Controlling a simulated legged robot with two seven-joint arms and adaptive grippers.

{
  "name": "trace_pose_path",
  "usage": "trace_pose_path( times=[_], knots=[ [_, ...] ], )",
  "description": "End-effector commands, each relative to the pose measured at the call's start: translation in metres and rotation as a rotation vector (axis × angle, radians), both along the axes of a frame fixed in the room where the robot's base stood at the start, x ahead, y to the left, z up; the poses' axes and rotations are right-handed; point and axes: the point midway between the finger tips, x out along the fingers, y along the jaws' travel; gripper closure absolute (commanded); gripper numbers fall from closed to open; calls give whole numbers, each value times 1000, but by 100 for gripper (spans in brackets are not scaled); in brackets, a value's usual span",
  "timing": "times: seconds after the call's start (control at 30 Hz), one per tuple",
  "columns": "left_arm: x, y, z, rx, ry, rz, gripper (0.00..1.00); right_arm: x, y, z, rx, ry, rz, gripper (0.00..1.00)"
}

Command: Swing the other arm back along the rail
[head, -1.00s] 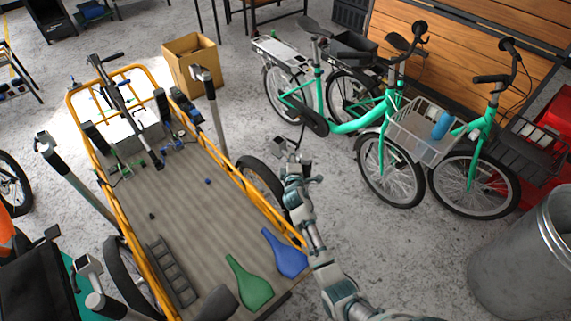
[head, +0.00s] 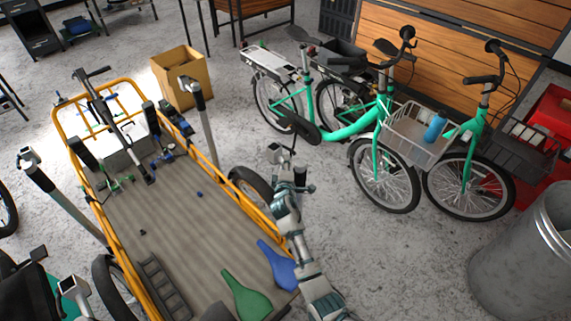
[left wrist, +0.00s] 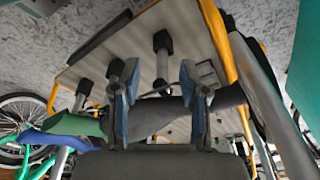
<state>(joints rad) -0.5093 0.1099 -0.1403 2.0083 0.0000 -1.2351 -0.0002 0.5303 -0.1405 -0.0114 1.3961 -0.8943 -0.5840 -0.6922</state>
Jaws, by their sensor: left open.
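The yellow rail (head: 211,191) runs around the long ribbed cargo bed (head: 165,215) of a bike. Grey posts with black collars stand beside the bed, one at the right (head: 202,115) and one at the left (head: 60,205). My right arm reaches up from the bottom, and my right gripper (head: 288,165) is just outside the right-hand rail near a wheel; its fingers are too small to read. My left gripper (left wrist: 159,98) shows only in the left wrist view, its blue-padded fingers apart. A dark bar (left wrist: 228,97) passes behind or between the fingers; I cannot tell whether they touch it.
A green saddle (head: 245,294) and a blue saddle (head: 277,264) lie at the bed's near end beside a dark ladder-like rack (head: 163,285). A cardboard box (head: 182,80) stands behind. Green bikes (head: 352,130) and a metal bin (head: 525,250) stand right.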

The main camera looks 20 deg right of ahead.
Motion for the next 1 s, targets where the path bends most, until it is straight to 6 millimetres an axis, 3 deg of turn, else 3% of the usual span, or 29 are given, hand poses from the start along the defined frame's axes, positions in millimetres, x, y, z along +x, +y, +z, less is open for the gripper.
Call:
trace_pose_path(
  times=[0.03,0.07,0.47,0.8,1.0],
  knots=[
    [0,0,-1,0,0,0,56,-1,0,-5,1,9,-2,59],
    [0,0,-1,0,0,0,56,-1,0,-5,1,7,-1,52],
    [-1,0,0,0,-2,1,56,-7,3,0,-2,1,0,52],
    [-1,0,0,0,-2,0,56,-73,28,8,2,1,1,52],
    [0,0,0,0,-1,0,56,-102,39,12,0,5,0,52]
  ],
)
